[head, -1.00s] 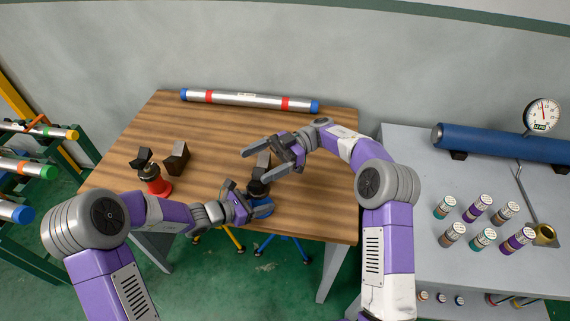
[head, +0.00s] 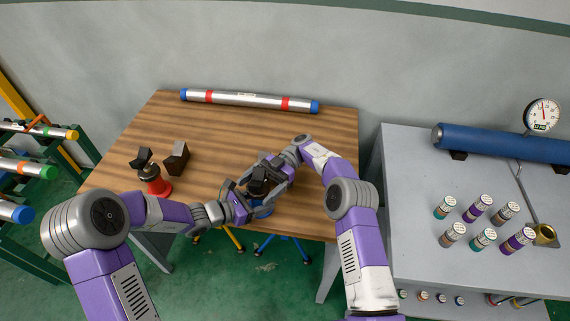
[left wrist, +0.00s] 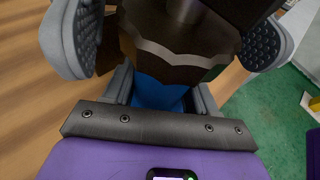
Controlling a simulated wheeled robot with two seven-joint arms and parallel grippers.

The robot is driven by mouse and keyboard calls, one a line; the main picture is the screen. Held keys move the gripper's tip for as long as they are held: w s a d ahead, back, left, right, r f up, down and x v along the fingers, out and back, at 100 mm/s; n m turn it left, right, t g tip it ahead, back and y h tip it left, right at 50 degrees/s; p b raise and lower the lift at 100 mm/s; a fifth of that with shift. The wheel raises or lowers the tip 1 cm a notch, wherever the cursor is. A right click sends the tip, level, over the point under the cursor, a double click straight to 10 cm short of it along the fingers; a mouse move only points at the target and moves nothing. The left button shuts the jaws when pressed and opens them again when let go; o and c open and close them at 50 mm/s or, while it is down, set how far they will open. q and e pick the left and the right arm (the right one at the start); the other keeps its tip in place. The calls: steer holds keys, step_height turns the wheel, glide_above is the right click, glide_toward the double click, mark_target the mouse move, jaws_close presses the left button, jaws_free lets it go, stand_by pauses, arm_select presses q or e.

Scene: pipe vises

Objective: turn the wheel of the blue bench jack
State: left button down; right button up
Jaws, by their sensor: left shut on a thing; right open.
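The blue bench jack (head: 262,212) stands near the front edge of the wooden table, with a dark block-like top; the grippers cover much of it. In the left wrist view, its blue body (left wrist: 158,95) shows under a dark faceted part between my left fingers. My left gripper (head: 252,204) is shut on the jack, low down from the left. My right gripper (head: 262,180) is open, with its fingers around the jack's dark upper part from behind and right; I cannot tell whether they touch. The wheel cannot be made out clearly.
A red jack (head: 159,188) with a dark top and a dark block (head: 177,158) stand on the left of the table (head: 215,130). A silver pipe (head: 245,100) with blue ends lies along the back. A grey bench (head: 415,190) with a blue cylinder and several small cans stands at right.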

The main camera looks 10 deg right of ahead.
steer(key=shift+d+r+m+t+y, duration=0.1)
steer(key=shift+m+t+y, duration=1.1)
steer(key=shift+t, duration=0.5)
steer(key=m+t+y, duration=0.1)
steer(key=m+t, duration=0.1)
steer(key=t, duration=0.1)
steer(key=m+t, duration=0.3)
steer(key=t, duration=0.1)
steer(key=shift+y, duration=0.4)
steer(key=shift+d+t, duration=0.25)
steer(key=shift+t, duration=0.15)
steer(key=d, duration=0.7)
step_height(320, 180, up, 8)
steer(key=t, duration=0.2)
steer(key=shift+m, duration=0.3)
